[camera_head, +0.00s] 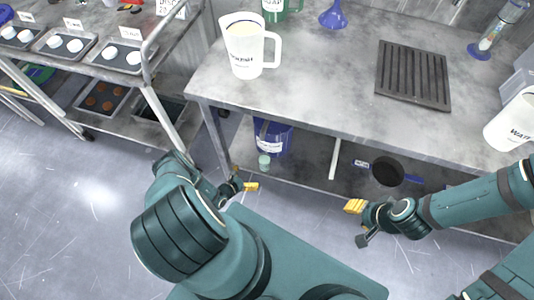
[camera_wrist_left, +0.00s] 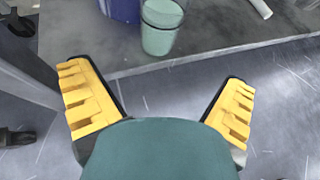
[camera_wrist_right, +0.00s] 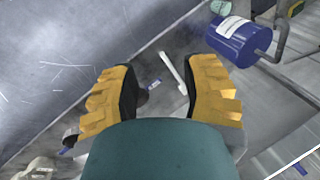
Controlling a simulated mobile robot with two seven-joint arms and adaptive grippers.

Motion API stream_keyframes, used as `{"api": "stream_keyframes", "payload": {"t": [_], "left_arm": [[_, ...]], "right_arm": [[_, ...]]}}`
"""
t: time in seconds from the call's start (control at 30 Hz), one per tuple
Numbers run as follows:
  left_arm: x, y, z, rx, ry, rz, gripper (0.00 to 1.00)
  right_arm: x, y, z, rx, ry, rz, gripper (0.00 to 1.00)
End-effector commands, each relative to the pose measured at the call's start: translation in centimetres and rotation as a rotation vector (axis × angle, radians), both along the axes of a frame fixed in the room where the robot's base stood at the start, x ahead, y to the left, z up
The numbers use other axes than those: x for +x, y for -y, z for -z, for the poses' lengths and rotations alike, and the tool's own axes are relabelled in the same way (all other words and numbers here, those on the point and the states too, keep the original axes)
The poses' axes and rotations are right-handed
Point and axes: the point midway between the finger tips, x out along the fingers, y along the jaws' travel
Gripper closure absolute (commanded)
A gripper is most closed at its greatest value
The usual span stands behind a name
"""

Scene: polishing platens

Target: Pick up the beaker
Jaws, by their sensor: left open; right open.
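A small pale green translucent cup, which looks like the beaker (camera_head: 264,161), stands on the lower shelf at its front edge, beside a blue container (camera_head: 274,138). In the left wrist view the beaker (camera_wrist_left: 161,27) is upright, ahead of and between the open fingers, and apart from them. My left gripper (camera_head: 243,187) is open and empty, in front of the shelf edge and a little below the beaker in the head view.
A table leg (camera_head: 214,138) stands left of the beaker. A black pan (camera_head: 387,171) lies on the shelf at right.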

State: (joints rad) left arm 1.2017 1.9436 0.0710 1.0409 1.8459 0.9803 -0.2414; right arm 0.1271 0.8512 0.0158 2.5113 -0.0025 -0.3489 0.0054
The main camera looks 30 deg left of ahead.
Motion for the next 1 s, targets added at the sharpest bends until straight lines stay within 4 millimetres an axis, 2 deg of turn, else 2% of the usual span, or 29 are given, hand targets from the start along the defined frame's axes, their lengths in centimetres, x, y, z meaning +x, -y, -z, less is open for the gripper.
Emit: {"api": "stream_keyframes", "payload": {"t": [0.17,0.4,0.73,1.0], "left_arm": [[1.9,0.2,1.3,0.002,0.005,-0.009,0.00],[5.9,0.9,3.2,0.003,0.006,-0.006,0.00],[8.3,1.3,4.2,0.001,0.003,-0.006,0.00],[11.6,1.8,5.9,0.002,0.003,-0.004,0.00]], "right_arm": [[0.1,0.0,1.0,0.000,0.002,0.001,0.55],[0.4,0.1,2.8,-0.002,0.010,0.003,0.55],[0.7,0.1,3.8,-0.003,0.016,0.004,0.55],[1.1,0.2,5.8,-0.006,0.026,0.006,0.55]]}}
